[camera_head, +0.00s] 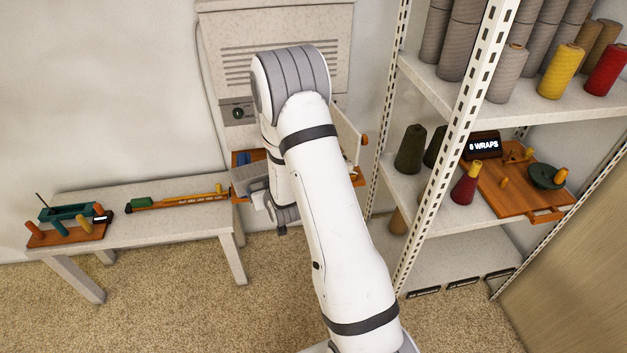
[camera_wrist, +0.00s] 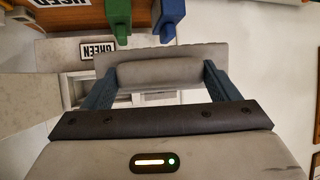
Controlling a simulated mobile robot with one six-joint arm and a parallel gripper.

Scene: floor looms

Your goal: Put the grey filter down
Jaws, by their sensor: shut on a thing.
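The grey filter (camera_wrist: 158,72) is a pale grey block with a rounded front. In the wrist view it lies across between the two dark blue fingers of my gripper (camera_wrist: 158,85), which is shut on it. In the head view my gripper (camera_head: 262,200) is low in front of the wall cabinet, at the right end of the bench. What lies directly under the filter is hidden.
A green peg (camera_wrist: 118,20) and a blue peg (camera_wrist: 172,18) hang close beyond the filter, near a "GREEN" label (camera_wrist: 97,48). The grey bench (camera_head: 165,222) has bare room between a teal rack (camera_head: 70,216) and an orange tool (camera_head: 178,200). A shelf rack (camera_head: 440,200) stands right.

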